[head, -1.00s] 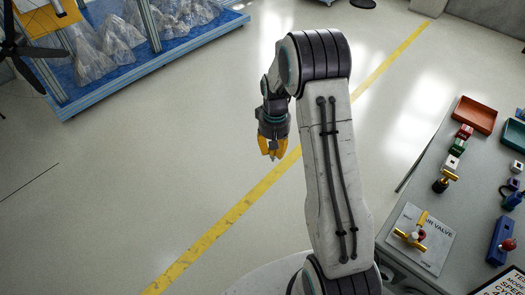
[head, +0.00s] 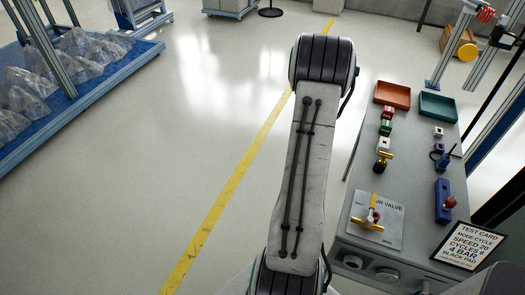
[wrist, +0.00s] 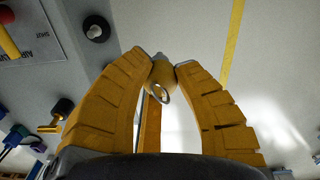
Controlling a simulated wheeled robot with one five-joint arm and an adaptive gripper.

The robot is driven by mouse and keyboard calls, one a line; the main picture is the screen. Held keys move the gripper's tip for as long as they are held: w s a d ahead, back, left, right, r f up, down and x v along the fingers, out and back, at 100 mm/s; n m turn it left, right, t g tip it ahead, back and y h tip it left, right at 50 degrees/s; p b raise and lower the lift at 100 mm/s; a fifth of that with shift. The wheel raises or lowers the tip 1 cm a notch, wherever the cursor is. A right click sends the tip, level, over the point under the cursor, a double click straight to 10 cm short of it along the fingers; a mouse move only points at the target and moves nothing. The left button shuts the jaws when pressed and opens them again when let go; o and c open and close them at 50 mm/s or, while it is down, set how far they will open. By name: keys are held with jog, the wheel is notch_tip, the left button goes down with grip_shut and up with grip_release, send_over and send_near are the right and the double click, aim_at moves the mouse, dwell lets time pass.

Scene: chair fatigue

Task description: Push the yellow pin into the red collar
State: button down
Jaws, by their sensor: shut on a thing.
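In the wrist view my gripper (wrist: 163,68) has its two yellow fingers shut on the yellow pin (wrist: 160,78), a short piece with a metal ring at its near end. The pin is held clear of the bench, with open floor behind it. In the head view my gripper and the pin are hidden behind my arm. A small red part (head: 450,202) shows on a blue block at the bench's right side; it may be the red collar, but it is too small to tell. Another red part (head: 374,216) sits on the valve plate.
The grey bench (head: 408,200) is at right, with a valve plate (head: 385,235), a yellow-handled black piece (head: 382,162), an orange tray (head: 392,95), a teal tray (head: 438,106) and a test card (head: 468,246). The floor (head: 180,130) left of my arm is clear.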

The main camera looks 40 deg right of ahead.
jog(key=s+d+r+m, duration=0.1)
jog(key=s+m, duration=0.3)
jog(key=s, duration=0.9)
jog(key=s+d+r+m, duration=0.1)
jog(key=s+m, duration=0.3)
jog(key=s, duration=0.9)
jog(key=shift+s+d, duration=0.4)
jog(key=shift+d, duration=0.35)
jog(key=shift+f+b, duration=0.1)
jog(key=shift+b, duration=0.4)
notch_tip(320, 180, down, 6)
jog(key=b, duration=0.5)
jog(key=shift+r, duration=0.2)
jog(key=shift+f+b, duration=1.8)
jog(key=shift+b, duration=0.05)
jog(key=c, duration=0.9)
grip_release()
jog(key=shift+c, duration=0.2)
